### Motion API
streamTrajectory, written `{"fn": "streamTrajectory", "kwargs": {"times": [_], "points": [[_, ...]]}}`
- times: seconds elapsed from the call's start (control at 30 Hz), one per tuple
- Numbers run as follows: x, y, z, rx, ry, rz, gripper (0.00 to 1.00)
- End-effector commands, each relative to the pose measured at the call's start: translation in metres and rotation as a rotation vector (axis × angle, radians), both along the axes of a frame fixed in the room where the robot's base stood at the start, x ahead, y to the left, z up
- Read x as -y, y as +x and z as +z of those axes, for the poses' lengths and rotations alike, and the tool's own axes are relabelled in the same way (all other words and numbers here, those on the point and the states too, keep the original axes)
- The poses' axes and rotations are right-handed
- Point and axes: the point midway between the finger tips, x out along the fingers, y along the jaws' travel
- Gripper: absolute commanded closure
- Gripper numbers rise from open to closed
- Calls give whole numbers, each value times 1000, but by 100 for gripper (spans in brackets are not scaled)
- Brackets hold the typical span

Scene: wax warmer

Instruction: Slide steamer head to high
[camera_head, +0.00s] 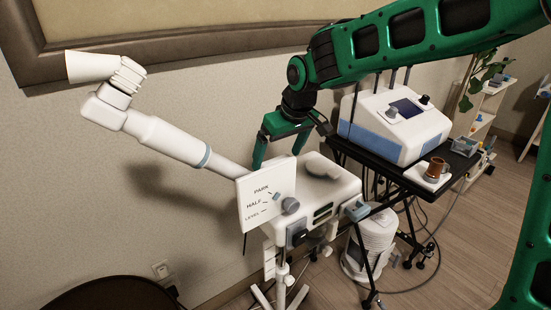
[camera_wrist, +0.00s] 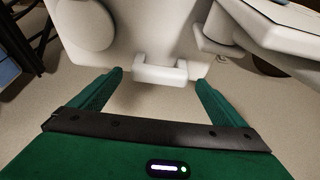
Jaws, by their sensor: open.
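The white steamer head (camera_head: 92,66) is at the upper left, on a thick white arm (camera_head: 170,138) that slopes up and left from the steamer body (camera_head: 330,190). A white panel (camera_head: 262,200) on the body reads PARK, HALF and LEVEL; I see no "high" mark. A grey knob (camera_head: 290,205) sits at its right edge. My green gripper (camera_head: 279,158) points down just behind the panel, over the body. In the wrist view, my gripper (camera_wrist: 160,80) is open, with a white U-shaped handle (camera_wrist: 160,74) near and between its fingertips, not gripped. The head view does not show this handle clearly.
A white and blue machine (camera_head: 395,125) stands on a black cart at the right, with a brown mug (camera_head: 436,168) on a white pad. A white canister (camera_head: 370,245) and cables are on the floor below. The wall is close behind the steamer arm.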

Motion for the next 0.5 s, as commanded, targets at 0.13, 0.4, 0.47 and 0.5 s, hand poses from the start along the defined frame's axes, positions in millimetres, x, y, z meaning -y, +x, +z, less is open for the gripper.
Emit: {"fn": "streamTrajectory", "kwargs": {"times": [0.13,0.4,0.47,0.5], "points": [[-2,4,-12,-1,-1,0,5],[-3,5,-15,0,0,-1,5],[-3,5,-15,0,0,-1,5],[-3,5,-15,0,0,-1,7]]}}
